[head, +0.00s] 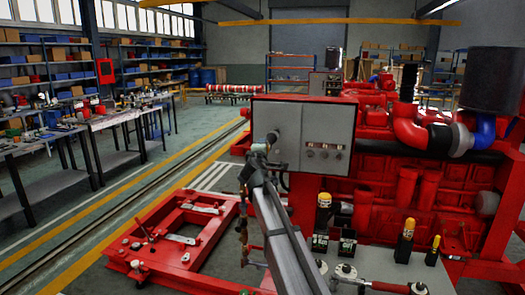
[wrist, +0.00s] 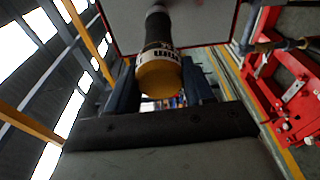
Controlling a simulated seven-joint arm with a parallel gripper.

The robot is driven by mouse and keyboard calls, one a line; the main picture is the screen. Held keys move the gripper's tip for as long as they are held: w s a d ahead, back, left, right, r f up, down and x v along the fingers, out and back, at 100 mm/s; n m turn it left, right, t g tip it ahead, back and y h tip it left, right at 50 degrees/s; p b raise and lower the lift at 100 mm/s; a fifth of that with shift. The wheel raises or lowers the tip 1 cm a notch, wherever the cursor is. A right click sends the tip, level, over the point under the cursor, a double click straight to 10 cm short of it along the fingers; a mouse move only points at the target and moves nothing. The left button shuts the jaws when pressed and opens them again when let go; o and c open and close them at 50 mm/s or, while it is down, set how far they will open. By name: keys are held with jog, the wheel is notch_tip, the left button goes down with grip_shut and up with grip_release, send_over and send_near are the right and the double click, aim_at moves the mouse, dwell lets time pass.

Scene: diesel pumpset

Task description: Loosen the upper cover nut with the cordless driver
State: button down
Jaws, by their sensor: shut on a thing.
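My gripper (head: 260,152) is up in front of the red panel's grey cover (head: 288,118). In the wrist view its two dark fingers (wrist: 160,88) are closed around the cordless driver (wrist: 160,72), a black body with a white lettered band and a yellow end. The driver's far end points at the grey plate (wrist: 205,18); whether it touches is not clear. In the head view the driver is small and partly hidden by my gripper, near a small dark fitting on the cover. I cannot make out the upper cover nut; the driver or gripper may hide it.
A gauge panel (head: 327,137) sits right of the cover. Yellow-topped tools (head: 324,212) (head: 407,238) stand on the grey bench (head: 385,268) below. A red base frame (head: 170,240) lies on the floor at left. The red engine (head: 430,180) fills the right side.

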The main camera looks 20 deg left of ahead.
jog(key=shift+w+r, duration=0.1)
jog(key=shift+w, duration=0.25)
dwell(1.0)
jog(key=shift+s, duration=0.25)
dwell(1.3)
